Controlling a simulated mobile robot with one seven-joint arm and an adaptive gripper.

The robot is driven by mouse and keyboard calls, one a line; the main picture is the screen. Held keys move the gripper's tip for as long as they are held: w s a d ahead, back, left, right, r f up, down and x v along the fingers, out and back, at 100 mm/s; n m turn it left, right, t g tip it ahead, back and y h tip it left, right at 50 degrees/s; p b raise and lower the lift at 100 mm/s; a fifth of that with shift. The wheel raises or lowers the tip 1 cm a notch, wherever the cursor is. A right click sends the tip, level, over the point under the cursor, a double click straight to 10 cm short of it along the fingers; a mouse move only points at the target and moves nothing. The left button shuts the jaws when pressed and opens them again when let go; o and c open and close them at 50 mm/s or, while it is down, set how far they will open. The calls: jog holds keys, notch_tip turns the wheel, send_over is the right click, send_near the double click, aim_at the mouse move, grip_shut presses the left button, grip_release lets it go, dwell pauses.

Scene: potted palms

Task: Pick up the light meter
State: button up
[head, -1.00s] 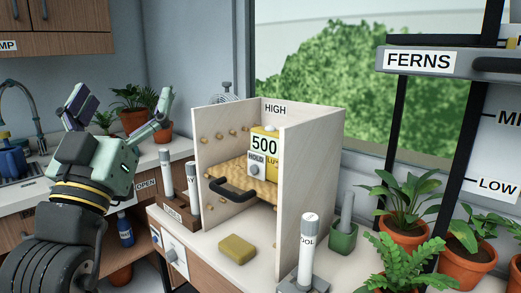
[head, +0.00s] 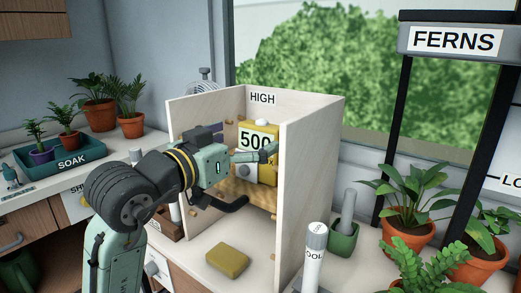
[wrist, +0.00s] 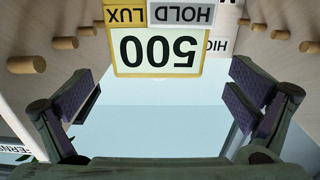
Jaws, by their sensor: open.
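The light meter (head: 255,139) is a yellow box with a white panel reading 500. It stands on the wooden shelf (head: 254,193) inside the pale open-fronted case marked HIGH. In the wrist view the light meter (wrist: 160,52) appears upside down at the top centre, with LUX and HOLD labels. My gripper (head: 237,143) is at the front of the case, just before the meter, and partly covers it in the head view. In the wrist view my gripper's fingers (wrist: 160,103) are spread wide, with purple pads left and right, and nothing lies between them.
The case's side walls (head: 308,170) stand close on both sides of my gripper, with wooden pegs (wrist: 65,43) along them. A dark handle projects from the shelf front. A yellow sponge (head: 227,261), a white cylinder (head: 315,250) and a green mortar (head: 343,238) are on the counter.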

aim_at(256, 134)
jog(key=p+x, duration=0.1)
jog(key=x, duration=0.1)
jog(key=p+x, duration=0.1)
jog(key=x, duration=0.1)
jog(key=shift+w+d+r, duration=0.2)
jog(key=shift+d+r, duration=0.05)
jog(key=shift+w+d+f, duration=0.1)
jog(key=shift+w+d, duration=0.05)
jog(key=shift+w, duration=0.1)
jog(key=c, duration=1.2)
